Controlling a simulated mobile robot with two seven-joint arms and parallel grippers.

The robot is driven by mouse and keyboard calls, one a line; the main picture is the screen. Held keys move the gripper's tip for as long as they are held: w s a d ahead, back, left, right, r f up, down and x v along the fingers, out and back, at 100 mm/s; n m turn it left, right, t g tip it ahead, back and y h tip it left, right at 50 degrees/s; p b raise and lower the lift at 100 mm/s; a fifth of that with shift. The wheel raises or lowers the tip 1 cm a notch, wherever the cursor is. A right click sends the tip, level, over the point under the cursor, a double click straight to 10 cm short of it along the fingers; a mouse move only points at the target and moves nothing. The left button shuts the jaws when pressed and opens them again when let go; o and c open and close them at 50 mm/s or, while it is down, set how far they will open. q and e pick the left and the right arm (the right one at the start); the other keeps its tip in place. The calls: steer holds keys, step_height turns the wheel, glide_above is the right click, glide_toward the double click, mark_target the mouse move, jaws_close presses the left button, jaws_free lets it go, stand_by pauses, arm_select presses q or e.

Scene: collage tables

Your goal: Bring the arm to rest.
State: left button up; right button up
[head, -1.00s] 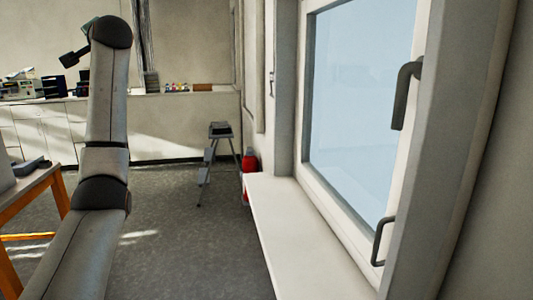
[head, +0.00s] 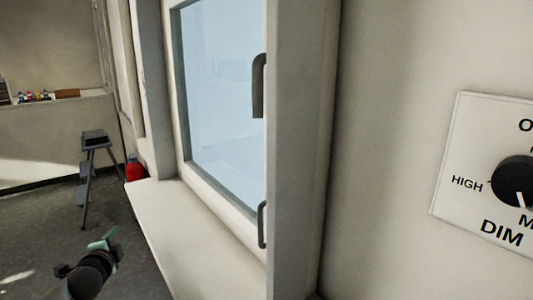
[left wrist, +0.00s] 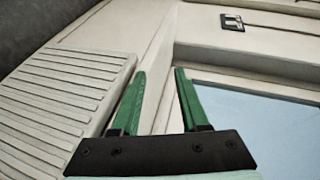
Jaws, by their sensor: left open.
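My left gripper (head: 106,243) is low at the left in the head view, at the end of my dark wrist. It is left of the white window sill (head: 185,245) and appears apart from it. In the left wrist view, its two green fingers (left wrist: 160,73) are spread, with nothing between them. Most of my left arm is out of the head view. My right gripper is in neither current view.
A window (head: 225,105) with dark handles stands above the sill. A wall dimmer (head: 515,180) is at the right. A step stool (head: 95,138) and red object (head: 135,170) stand beyond the sill. A ribbed pale panel (left wrist: 65,85) is near the left gripper.

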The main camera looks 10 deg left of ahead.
arm_select(q)
steer(key=s+d+f+g+h, duration=0.2)
steer(key=s+d+f+h, duration=0.1)
steer(key=s+d+f, duration=0.45)
steer(key=s+d+f+g+h, duration=0.2)
steer(key=s+d+f, duration=0.2)
steer(key=s+f, duration=0.55)
steer(key=s+d+f+g+h, duration=0.1)
steer(key=s+d+f+h, duration=0.2)
steer(key=s+d+f, duration=0.45)
steer(key=s+d+f+n+h, duration=0.15)
steer(key=d+n, duration=0.25)
steer(key=d, duration=0.5)
steer(key=s+d+f+n, duration=0.1)
steer(key=d+f+n, duration=0.1)
steer(key=d+n, duration=0.5)
steer(key=r+p, duration=0.2)
steer(key=d+r+m+p, duration=0.1)
steer(key=p, duration=0.1)
steer(key=r+m+p, duration=0.1)
steer(key=r+p, duration=0.1)
steer(key=shift+s+d+r+t, duration=0.3)
steer(key=shift+d+r+t, duration=0.05)
steer(key=shift+t, duration=0.05)
